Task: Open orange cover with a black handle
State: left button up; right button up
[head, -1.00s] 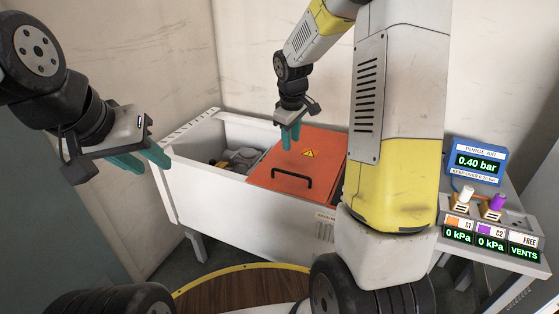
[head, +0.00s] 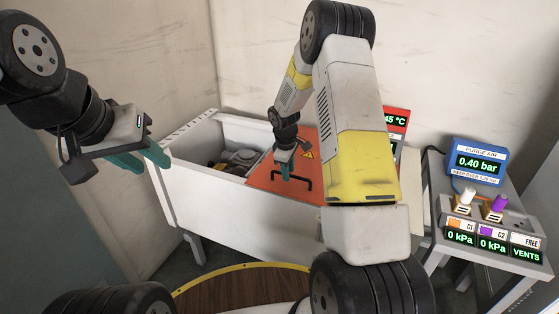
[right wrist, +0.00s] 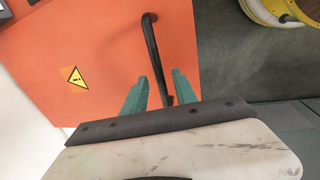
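The orange cover (head: 262,183) lies flat over the right part of the white bin, with a yellow warning sticker on it. Its black handle (head: 304,179) stands near the front edge. My right gripper (head: 286,170) is over the cover at the handle's left end. In the right wrist view the green fingers (right wrist: 160,85) are apart, with the lower end of the black handle (right wrist: 152,45) showing between them. I see no contact. My left gripper (head: 145,161) hangs in the air at the left, its green fingers apart and empty.
The white bin (head: 205,190) is uncovered on its left, with grey objects (head: 240,158) inside. A blue purge air display (head: 477,160) and a side table with white and purple knobs (head: 499,203) stand at the right. My right arm hides the cover's right part.

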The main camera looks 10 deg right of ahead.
grip_shut()
dwell(1.5)
